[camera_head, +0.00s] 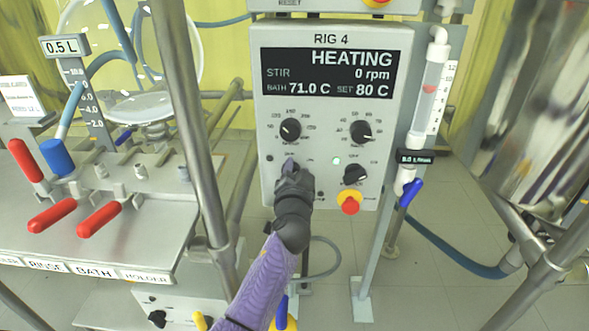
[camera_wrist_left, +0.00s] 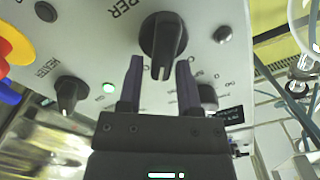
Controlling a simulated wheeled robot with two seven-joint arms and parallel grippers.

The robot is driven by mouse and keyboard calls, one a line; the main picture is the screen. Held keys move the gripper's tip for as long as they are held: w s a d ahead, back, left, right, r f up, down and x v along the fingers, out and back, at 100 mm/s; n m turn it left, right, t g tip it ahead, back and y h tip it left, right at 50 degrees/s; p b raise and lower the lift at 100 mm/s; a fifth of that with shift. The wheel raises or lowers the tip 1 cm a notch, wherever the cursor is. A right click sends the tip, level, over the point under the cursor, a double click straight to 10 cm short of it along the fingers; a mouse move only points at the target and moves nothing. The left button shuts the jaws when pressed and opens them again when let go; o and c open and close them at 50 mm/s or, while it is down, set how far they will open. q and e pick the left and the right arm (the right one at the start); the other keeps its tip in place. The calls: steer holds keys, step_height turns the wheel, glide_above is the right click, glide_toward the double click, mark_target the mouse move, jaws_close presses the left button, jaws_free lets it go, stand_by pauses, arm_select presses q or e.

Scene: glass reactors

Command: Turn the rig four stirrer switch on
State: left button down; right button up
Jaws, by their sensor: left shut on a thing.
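The rig four control box (camera_head: 263,100) stands upright, labelled RIG 4. Its display (camera_head: 333,74) reads HEATING, STIR 0 rpm, BATH 71.0 C, SET 80 C. My left gripper (camera_head: 291,168) is at the lower-left switch of the panel and mostly hides it in the head view. In the left wrist view that black switch (camera_wrist_left: 163,42) lies between the two fingertips (camera_wrist_left: 160,66), and the gripper is shut on it. A heater switch (camera_head: 355,174) sits to its right, with a lit green lamp (camera_head: 336,160) beside it. My right gripper is out of view.
A red emergency button (camera_head: 350,202) on a yellow ring is right of my left gripper. Two dials (camera_head: 290,130) (camera_head: 361,131) sit above. A metal pole (camera_head: 190,120) and a bench with red-handled clamps (camera_head: 98,219) are left. A flow tube (camera_head: 430,90) is right.

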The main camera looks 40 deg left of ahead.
arm_select(q)
steer(key=m, duration=0.2)
steer(key=f+m, duration=0.1)
steer(key=m, duration=0.1)
steer(key=shift+d+f, duration=0.15)
stand_by(0.4)
steer(key=c, duration=0.5)
jaws_free()
steer(key=shift+c, duration=0.2)
steer(key=shift+r, duration=0.2)
